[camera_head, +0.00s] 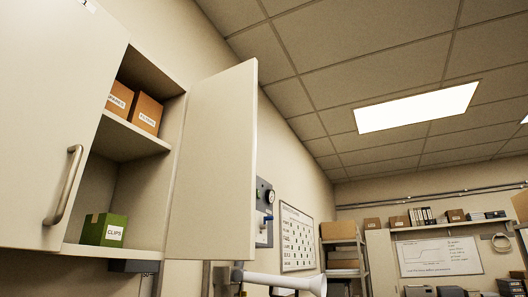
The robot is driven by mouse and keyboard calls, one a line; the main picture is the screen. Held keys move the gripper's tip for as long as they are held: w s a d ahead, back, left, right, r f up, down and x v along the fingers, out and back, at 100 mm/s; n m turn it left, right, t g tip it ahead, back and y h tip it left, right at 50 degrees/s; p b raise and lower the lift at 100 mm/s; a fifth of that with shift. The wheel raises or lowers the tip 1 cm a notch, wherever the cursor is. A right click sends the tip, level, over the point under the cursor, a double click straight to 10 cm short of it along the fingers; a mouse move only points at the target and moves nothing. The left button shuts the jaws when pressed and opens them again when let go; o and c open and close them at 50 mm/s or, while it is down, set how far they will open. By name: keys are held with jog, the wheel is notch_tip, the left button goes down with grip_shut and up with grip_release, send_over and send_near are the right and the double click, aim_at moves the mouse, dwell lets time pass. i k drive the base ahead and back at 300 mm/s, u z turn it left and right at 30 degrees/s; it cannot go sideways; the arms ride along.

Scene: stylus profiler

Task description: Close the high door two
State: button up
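The high cabinet has an open right-hand door (215,165), which I take to be high door two. It is swung well out from the cabinet (125,215), and I see no handle or number on its visible face. The door beside it (55,100) is shut, with a curved metal handle (64,186) and a partly cut-off label at its top. My gripper's fingers cannot be made out.
Inside the cabinet, two brown boxes (148,113) stand on the upper shelf and a green CLIPS box (104,230) stands at the bottom. A grey wall panel (263,205) and whiteboard (297,238) are beyond the door. The space right of the door looks open.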

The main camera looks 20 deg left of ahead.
aim_at(213, 216)
jog(key=z, duration=0.05)
jog(key=i, duration=2.45)
jog(key=u, duration=4.7)
jog(key=k, duration=0.4)
jog(key=z, duration=0.2)
